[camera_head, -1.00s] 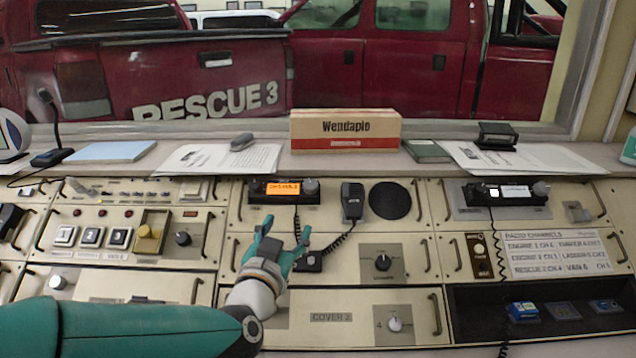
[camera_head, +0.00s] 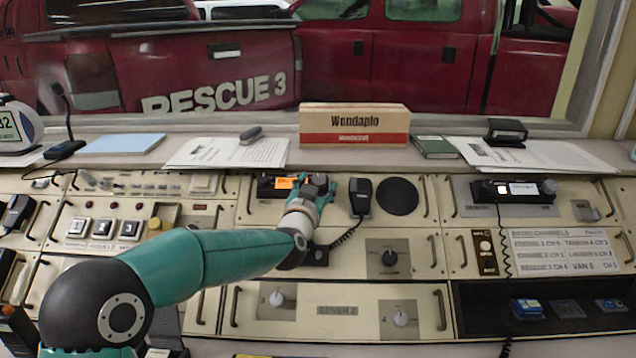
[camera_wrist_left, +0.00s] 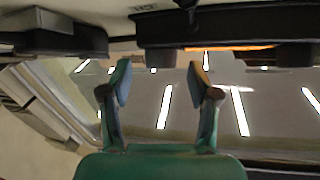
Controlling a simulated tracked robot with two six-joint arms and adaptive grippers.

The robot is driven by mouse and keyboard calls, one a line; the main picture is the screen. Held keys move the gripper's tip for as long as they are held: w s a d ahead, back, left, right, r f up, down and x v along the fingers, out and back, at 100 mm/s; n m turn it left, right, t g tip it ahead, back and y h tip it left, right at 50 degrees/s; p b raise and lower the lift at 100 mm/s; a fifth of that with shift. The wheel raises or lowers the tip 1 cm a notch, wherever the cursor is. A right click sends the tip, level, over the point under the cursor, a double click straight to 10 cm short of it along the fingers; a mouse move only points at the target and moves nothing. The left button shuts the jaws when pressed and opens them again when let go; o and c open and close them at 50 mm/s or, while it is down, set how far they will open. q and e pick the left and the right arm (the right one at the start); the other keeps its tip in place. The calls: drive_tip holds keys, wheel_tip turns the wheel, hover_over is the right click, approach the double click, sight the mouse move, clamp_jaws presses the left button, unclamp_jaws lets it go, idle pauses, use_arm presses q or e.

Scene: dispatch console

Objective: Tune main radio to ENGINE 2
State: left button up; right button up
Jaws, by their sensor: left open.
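The main radio (camera_head: 266,187) is a dark box with a lit orange display (camera_head: 284,183) at the top of the middle console panel. Its grey knob (camera_head: 320,179) is at its right end. My left gripper (camera_head: 319,188) is open, with its fingers at this knob; contact cannot be told. In the left wrist view, the two open fingers (camera_wrist_left: 160,78) point at the radio's underside, and a dark knob (camera_wrist_left: 155,58) shows between and beyond the tips. The display text is partly hidden and unreadable. A radio channels card (camera_head: 565,250) is at the right; its rows are blurred. My right gripper is not in view.
A handset microphone (camera_head: 360,197) with a coiled cord hangs right of the gripper, near a round speaker (camera_head: 397,196). A second radio (camera_head: 515,190) is at the right. A Wendaplo box (camera_head: 354,138) stands on the ledge.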

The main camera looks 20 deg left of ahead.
use_arm(q)
drive_tip(key=shift+w, duration=0.5)
drive_tip(key=c, duration=1.2)
drive_tip(key=shift+o, duration=0.2)
drive_tip(key=shift+d+r+n+y+p, duration=0.1)
drive_tip(key=shift+r+n+y+p, duration=0.1)
drive_tip(key=shift+n+y+p, duration=0.3)
drive_tip(key=shift+f+n+y+p, duration=0.1)
drive_tip(key=shift+n+y+p, duration=0.3)
drive_tip(key=shift+y, duration=0.1)
